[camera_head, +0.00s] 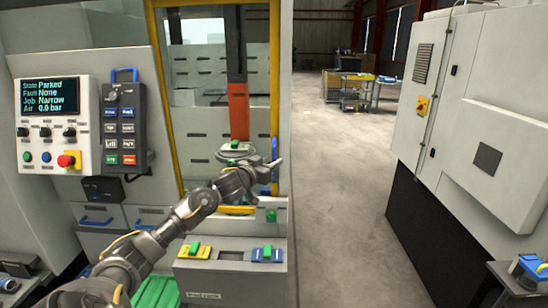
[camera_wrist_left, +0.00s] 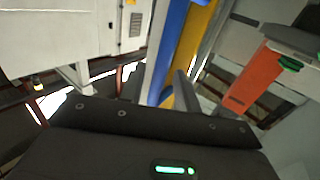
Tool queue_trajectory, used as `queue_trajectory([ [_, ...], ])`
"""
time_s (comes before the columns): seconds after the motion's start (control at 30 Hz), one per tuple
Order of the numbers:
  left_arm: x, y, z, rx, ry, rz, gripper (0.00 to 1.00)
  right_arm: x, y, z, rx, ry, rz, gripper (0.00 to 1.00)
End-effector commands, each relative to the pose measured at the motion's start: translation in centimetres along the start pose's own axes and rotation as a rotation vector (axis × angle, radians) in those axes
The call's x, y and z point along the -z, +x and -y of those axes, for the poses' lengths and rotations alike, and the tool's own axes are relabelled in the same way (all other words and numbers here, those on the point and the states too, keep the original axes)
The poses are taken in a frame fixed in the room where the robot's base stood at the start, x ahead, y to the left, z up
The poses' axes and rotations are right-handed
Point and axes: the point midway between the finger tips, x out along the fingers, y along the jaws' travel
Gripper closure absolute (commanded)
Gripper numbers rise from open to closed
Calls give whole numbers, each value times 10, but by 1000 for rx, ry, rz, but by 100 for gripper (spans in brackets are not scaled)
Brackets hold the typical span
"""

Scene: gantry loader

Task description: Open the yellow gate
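The yellow gate (camera_head: 168,95) is a tall yellow-edged frame on the front of the machine, with a clear panel. Its upright blue handle (camera_head: 274,158) is at the right edge. My left gripper (camera_head: 274,166) is at this handle, with the arm reaching in from the lower left. In the left wrist view, the blue handle (camera_wrist_left: 168,45) runs beside the yellow edge (camera_wrist_left: 196,45) and down between the two fingers (camera_wrist_left: 158,88), which stand apart. Whether a finger touches the handle is hard to tell. My right gripper is out of view.
A control panel (camera_head: 60,125) with a screen and a dark pendant (camera_head: 125,130) are left of the gate. An orange-and-black column (camera_head: 238,108) stands inside the machine. A grey cabinet (camera_head: 480,110) stands right; the floor (camera_head: 340,200) between is clear.

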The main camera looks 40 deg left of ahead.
Motion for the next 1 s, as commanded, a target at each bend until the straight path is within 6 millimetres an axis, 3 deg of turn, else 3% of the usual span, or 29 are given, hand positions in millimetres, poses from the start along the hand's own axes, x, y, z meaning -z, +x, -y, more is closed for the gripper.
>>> queue_trajectory([
  [0.2, 1, 16, 0, 0, 0, 0, 68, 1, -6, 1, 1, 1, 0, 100],
  [0.47, -1, 17, -1, -1, 2, 0, 68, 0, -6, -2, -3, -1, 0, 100],
  [0.73, 0, 17, 0, -1, 1, 0, 99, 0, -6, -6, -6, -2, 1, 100],
  [1.0, 0, 17, 0, -1, 1, 0, 100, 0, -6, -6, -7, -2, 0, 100],
])
